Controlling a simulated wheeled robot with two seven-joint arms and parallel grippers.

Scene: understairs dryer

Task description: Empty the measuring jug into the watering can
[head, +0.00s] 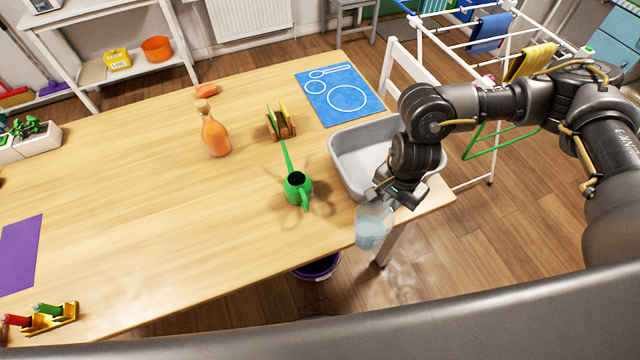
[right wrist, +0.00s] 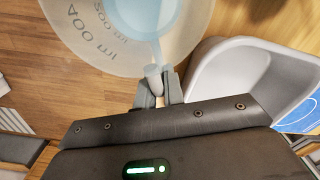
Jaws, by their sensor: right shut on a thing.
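The measuring jug (head: 372,228) is clear, with pale blue liquid inside. It is at the table's front edge, in front of the grey basin. In the right wrist view the jug (right wrist: 90,32) shows millilitre marks. My right gripper (head: 388,199) is shut on the jug's handle; its fingers also show in the right wrist view (right wrist: 158,90). The green watering can (head: 298,187) stands on the table to the left of the jug, apart from it. Its spout points toward the back of the table. My left gripper is not in view.
The grey basin (head: 346,150) stands close right of the watering can. Behind the can are a wooden rack (head: 281,125) and an orange bottle (head: 215,137). A blue mat (head: 318,107) lies farther back.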

